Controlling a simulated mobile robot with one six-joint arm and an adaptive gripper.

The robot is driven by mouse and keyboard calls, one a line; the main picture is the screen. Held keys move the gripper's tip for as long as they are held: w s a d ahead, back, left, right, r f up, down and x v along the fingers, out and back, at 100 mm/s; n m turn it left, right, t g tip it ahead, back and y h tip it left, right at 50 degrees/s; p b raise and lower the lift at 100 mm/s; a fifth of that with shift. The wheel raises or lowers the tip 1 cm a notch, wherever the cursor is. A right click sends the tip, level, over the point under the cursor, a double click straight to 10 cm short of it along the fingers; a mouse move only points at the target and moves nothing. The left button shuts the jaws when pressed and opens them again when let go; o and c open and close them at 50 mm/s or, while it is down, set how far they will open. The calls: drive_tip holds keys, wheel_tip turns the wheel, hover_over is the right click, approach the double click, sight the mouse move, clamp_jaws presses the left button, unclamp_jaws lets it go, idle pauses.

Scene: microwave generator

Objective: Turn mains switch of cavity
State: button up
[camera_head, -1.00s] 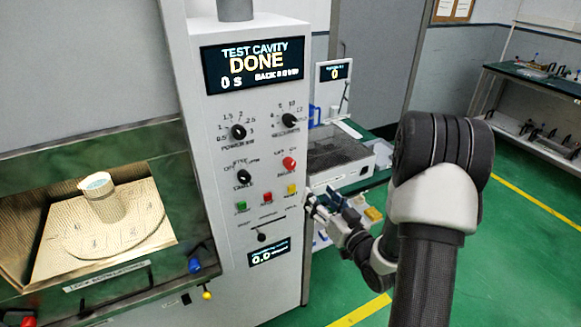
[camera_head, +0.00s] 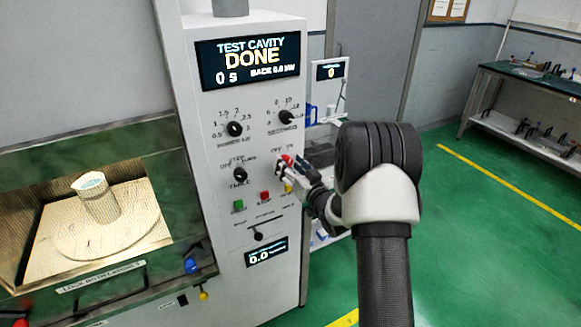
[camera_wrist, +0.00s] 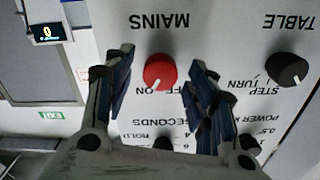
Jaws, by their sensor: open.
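The red mains switch (camera_wrist: 160,71) is a round knob on the white cavity panel (camera_wrist: 225,25). In the wrist view it appears upside down, with MAINS above it and OFF and ON labels below it. My gripper (camera_wrist: 162,60) is open, with one blue-black finger on each side of the knob and a visible gap on both sides. In the head view the red switch (camera_head: 287,159) is partly covered by my gripper (camera_head: 284,170), which is at the panel.
The black table knob (camera_wrist: 286,70) is right of the switch in the wrist view. Green (camera_head: 238,206) and red (camera_head: 265,197) buttons and a slider (camera_head: 257,235) are lower on the panel. The cavity display (camera_head: 248,62) reads DONE. Green floor (camera_head: 480,240) is open at right.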

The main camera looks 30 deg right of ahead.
drive_tip(key=c, duration=1.1)
drive_tip(key=shift+b, duration=0.4)
drive_tip(key=n+b, duration=0.5)
drive_tip(key=b, duration=0.1)
drive_tip(key=shift+f+n, duration=0.15)
drive_tip(key=shift+n, duration=0.25)
drive_tip(key=n+b, duration=0.1)
drive_tip(key=n, duration=0.1)
drive_tip(key=shift+n, duration=0.3)
drive_tip(key=shift+r+n, duration=0.2)
drive_tip(key=shift+n, duration=1.5)
